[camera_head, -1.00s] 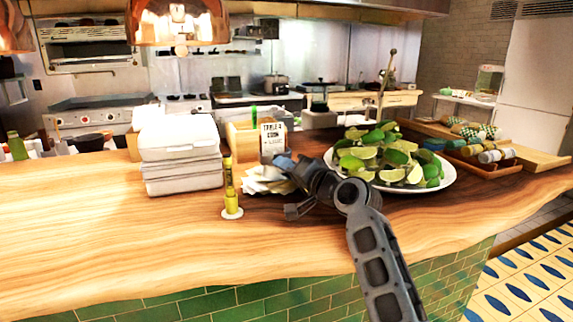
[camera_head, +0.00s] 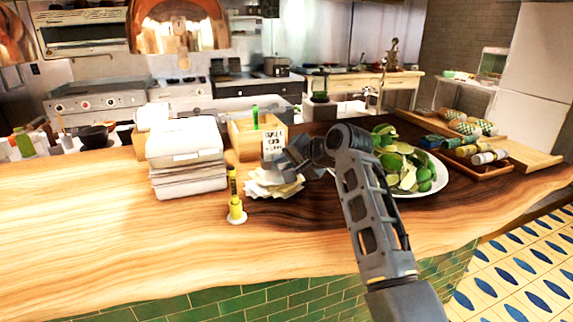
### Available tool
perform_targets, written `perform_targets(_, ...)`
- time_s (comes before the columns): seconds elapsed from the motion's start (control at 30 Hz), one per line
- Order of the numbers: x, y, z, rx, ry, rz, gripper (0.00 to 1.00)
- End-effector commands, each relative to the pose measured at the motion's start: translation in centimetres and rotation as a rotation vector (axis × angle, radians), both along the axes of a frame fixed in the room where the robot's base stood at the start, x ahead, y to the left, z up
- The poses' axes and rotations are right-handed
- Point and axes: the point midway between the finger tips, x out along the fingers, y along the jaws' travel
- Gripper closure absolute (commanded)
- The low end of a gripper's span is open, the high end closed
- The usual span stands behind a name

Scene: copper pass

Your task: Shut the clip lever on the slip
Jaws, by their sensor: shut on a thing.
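The slip (camera_head: 274,137), a small white card with dark print, stands upright at the front of a wooden box on the counter. My gripper (camera_head: 274,164) is at the slip's lower edge, above a pile of papers. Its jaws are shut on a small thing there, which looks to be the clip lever. The lever itself is hidden behind the fingers, so its angle cannot be told.
White takeaway boxes (camera_head: 185,142) stand left of the wooden box (camera_head: 243,142). Loose papers (camera_head: 270,184) lie below my gripper, with a yellow upright holder (camera_head: 236,212) in front. A plate of limes (camera_head: 435,182) is to the right. The counter's left front (camera_head: 80,225) is clear.

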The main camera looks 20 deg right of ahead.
Motion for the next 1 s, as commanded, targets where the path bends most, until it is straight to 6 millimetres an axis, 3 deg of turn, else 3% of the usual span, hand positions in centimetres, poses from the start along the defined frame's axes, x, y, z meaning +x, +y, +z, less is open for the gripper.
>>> perform_targets(0.7, 0.28, 0.01, 0.43, 0.0, 0.079, 0.0, 1.0)
perform_targets(0.73, 0.28, 0.01, 0.43, 0.0, 0.079, 0.0, 0.76)
perform_targets(0.93, 0.27, 0.01, 0.42, 0.0, 0.079, 0.0, 0.58)
perform_targets(1.0, 0.27, 0.01, 0.41, 0.0, 0.079, 0.0, 0.58)
